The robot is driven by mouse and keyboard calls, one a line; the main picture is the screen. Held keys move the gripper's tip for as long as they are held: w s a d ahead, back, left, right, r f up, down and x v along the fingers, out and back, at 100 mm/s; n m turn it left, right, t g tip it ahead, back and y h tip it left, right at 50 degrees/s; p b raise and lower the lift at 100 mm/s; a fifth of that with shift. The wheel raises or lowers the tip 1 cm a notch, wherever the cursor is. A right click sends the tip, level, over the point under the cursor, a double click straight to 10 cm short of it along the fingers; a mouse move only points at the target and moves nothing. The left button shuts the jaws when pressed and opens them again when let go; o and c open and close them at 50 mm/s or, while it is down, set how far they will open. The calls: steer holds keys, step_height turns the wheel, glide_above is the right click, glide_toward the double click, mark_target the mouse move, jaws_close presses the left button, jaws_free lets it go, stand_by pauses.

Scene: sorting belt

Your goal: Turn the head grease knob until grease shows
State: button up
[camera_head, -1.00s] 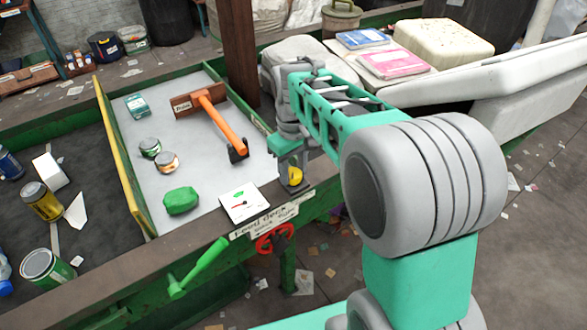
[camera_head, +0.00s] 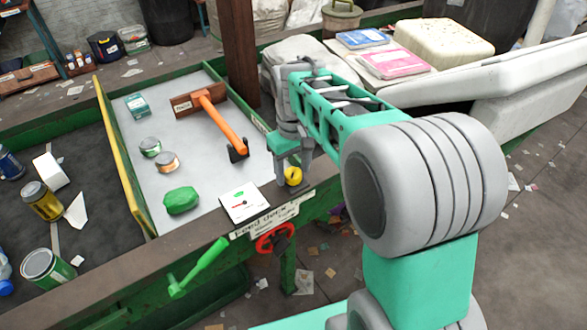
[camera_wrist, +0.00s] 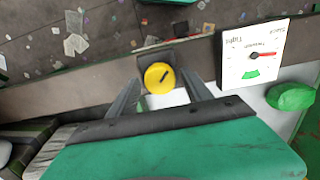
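The yellow round grease knob (camera_head: 293,176) sits on the edge rail of the green-framed deck. In the wrist view the knob (camera_wrist: 159,77) shows a dark slot mark running diagonally across its face. My gripper (camera_head: 292,168) is over the knob. In the wrist view my gripper (camera_wrist: 160,82) is open, with one finger on each side of the knob and a gap showing on both sides. I cannot tell how deep the fingers reach around it. No grease is clearly visible by the knob.
A white gauge card (camera_head: 244,202) with a red pointer lies beside the knob. A red handwheel (camera_head: 275,239) and a green lever (camera_head: 199,267) are on the front of the frame.

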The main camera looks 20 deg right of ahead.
mark_target(293, 173)
steer(key=shift+o, duration=0.2)
step_height(293, 173, up, 8)
steer(key=shift+f+b, duration=0.1)
steer(key=shift+b, duration=0.2)
steer(key=shift+t, duration=0.3)
steer(key=f+b, duration=0.1)
steer(key=b, duration=0.1)
steer(key=f+b, duration=0.2)
steer(key=b, duration=0.1)
steer(key=f+b, duration=0.2)
steer(key=shift+w+f, duration=0.25)
steer(key=shift+w, duration=0.15)
steer(key=r, duration=0.2)
steer(key=w+r, duration=0.1)
steer(key=r, duration=0.1)
steer(key=shift+r+b, duration=0.2)
steer(key=shift+b, duration=0.1)
steer(key=shift+s+r, duration=0.2)
steer(key=shift+s, duration=0.3)
steer(key=shift+s+r, duration=0.15)
steer(key=shift+s, duration=0.3)
step_height(293, 173, down, 8)
steer(key=shift+r, duration=0.25)
steer(key=shift+c, duration=0.2)
